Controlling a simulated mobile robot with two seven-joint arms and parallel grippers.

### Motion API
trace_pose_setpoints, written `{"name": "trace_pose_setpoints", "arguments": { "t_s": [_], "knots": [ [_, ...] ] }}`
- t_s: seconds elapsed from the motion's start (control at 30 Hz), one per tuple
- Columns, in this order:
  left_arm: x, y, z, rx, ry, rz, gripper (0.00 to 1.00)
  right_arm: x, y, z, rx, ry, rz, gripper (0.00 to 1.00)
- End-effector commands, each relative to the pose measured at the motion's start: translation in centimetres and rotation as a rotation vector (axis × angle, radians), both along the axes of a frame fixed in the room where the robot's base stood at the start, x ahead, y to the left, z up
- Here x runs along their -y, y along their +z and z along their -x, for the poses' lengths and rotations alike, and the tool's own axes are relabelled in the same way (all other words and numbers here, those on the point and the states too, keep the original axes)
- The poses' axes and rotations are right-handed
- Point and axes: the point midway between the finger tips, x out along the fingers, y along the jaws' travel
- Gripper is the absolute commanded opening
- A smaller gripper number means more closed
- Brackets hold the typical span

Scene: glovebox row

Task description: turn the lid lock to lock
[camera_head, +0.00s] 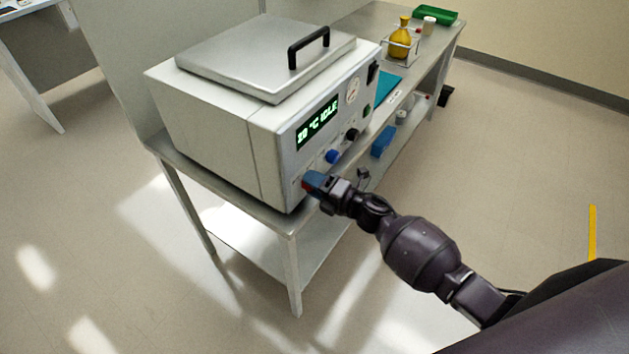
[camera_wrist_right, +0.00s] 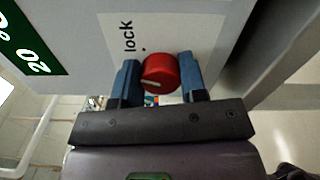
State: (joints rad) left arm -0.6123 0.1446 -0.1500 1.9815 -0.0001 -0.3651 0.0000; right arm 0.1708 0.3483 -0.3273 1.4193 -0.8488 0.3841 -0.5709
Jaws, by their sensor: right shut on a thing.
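The lid lock is a round red knob (camera_wrist_right: 160,73) with a white pointer line, on the machine's front panel beside a label reading "lock" (camera_wrist_right: 129,37). My right gripper (camera_wrist_right: 160,80) has its two blue fingers on either side of the knob, shut on it. In the head view my right gripper (camera_head: 314,184) is at the lower left corner of the machine's (camera_head: 215,130) front panel and mostly hides the knob. The machine's lid (camera_head: 260,50) with a black handle (camera_head: 308,46) lies flat on top. My left gripper is not in view.
A blue knob (camera_head: 333,157) and a black knob (camera_head: 352,135) sit on the panel right of my gripper. The machine stands on a metal bench (camera_head: 284,226). A rack with a yellow flask (camera_head: 401,37) and a green tray (camera_head: 435,15) stand farther back.

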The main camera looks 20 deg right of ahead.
Motion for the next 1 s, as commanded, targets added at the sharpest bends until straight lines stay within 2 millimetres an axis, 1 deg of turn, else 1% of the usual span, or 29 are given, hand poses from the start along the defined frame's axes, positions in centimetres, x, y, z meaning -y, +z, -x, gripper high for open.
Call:
{"name": "trace_pose_setpoints", "arguments": {
  "t_s": [0.03,0.1,0.4,0.7,1.0],
  "knots": [
    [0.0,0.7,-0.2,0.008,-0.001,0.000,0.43,0.0,0.2,0.0,-0.027,0.000,-0.033,0.15],
    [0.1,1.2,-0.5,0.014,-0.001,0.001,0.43,0.0,0.2,0.0,-0.065,0.000,-0.082,0.15],
    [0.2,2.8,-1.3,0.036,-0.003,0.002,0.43,0.0,0.0,0.0,-0.202,0.000,-0.257,0.15],
    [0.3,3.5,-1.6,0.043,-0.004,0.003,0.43,0.0,-0.2,0.0,-0.275,-0.001,-0.352,0.15],
    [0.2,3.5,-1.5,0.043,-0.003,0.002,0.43,0.0,-0.2,0.0,-0.293,0.000,-0.375,0.15]
  ]
}}
